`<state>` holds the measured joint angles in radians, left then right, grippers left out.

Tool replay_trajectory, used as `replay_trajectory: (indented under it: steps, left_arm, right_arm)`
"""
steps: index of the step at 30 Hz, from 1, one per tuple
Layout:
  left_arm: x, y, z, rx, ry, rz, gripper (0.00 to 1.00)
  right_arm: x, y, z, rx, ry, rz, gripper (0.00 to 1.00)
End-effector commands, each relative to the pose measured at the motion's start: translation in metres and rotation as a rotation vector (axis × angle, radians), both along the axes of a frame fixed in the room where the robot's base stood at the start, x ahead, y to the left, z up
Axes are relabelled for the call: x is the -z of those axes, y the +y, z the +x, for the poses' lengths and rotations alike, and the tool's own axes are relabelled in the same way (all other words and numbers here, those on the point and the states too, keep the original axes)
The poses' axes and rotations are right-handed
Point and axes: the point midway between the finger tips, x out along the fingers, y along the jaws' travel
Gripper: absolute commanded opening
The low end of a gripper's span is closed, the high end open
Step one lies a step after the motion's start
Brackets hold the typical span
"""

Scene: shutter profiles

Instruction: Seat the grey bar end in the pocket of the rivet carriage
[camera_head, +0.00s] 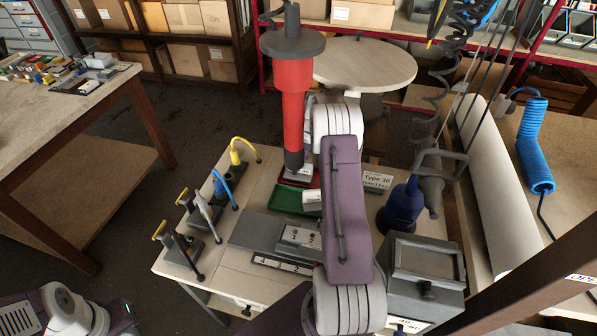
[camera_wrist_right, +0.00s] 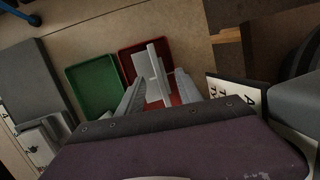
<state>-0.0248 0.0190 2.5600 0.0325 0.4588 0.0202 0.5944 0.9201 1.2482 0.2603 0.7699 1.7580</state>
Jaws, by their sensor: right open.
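My right gripper (camera_wrist_right: 160,77) is open in the right wrist view, its two grey fingers pointing down over the red tray (camera_wrist_right: 128,66). A light grey angular piece (camera_wrist_right: 153,62), which looks like the bar end, stands in this tray between and slightly beyond the fingertips. I cannot tell whether the fingers touch it. In the head view my purple right arm and the red column hide much of this area. A grey block (camera_head: 302,236) on a dark grey plate (camera_head: 256,230) may be the rivet carriage; its pocket is not clearly visible. My left gripper is out of view.
A green tray (camera_wrist_right: 93,68) lies beside the red one. A red column with a dark disc (camera_head: 293,80) rises close by. A blue tool (camera_head: 403,205) and a grey box (camera_head: 425,275) stand right; hooked tools on stands (camera_head: 205,212) stand left.

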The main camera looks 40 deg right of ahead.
Motion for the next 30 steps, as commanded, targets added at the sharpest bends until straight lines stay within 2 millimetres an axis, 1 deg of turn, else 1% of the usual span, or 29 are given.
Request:
replay_trajectory:
  steps: [1,4,6,11,12,14,15,16,30]
  left_arm:
    - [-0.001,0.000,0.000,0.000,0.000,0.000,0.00]
    - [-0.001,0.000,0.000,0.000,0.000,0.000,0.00]
    - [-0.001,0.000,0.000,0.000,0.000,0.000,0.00]
    - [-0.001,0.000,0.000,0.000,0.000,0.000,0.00]
    - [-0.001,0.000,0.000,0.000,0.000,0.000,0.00]
    - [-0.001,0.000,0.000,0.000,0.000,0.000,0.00]
    - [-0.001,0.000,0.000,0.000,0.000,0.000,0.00]
    - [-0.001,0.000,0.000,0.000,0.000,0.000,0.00]
    - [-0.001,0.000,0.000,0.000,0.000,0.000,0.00]
  right_arm:
    - [0.009,0.002,0.002,-0.001,0.003,0.002,0.42]
    - [0.021,0.002,0.006,-0.001,0.001,0.001,0.42]
    - [0.023,0.001,0.007,-0.001,0.000,0.000,0.42]
    - [0.023,0.001,0.007,-0.001,-0.001,-0.001,0.42]
    - [0.023,0.001,0.007,-0.001,-0.001,-0.001,0.37]
    - [0.023,0.001,0.007,-0.001,-0.001,-0.001,0.20]
    - [0.023,0.001,0.007,-0.001,-0.001,-0.001,0.09]
    - [0.023,0.001,0.007,-0.001,-0.001,-0.001,0.01]
    - [0.024,0.001,0.007,0.000,-0.001,-0.002,0.00]
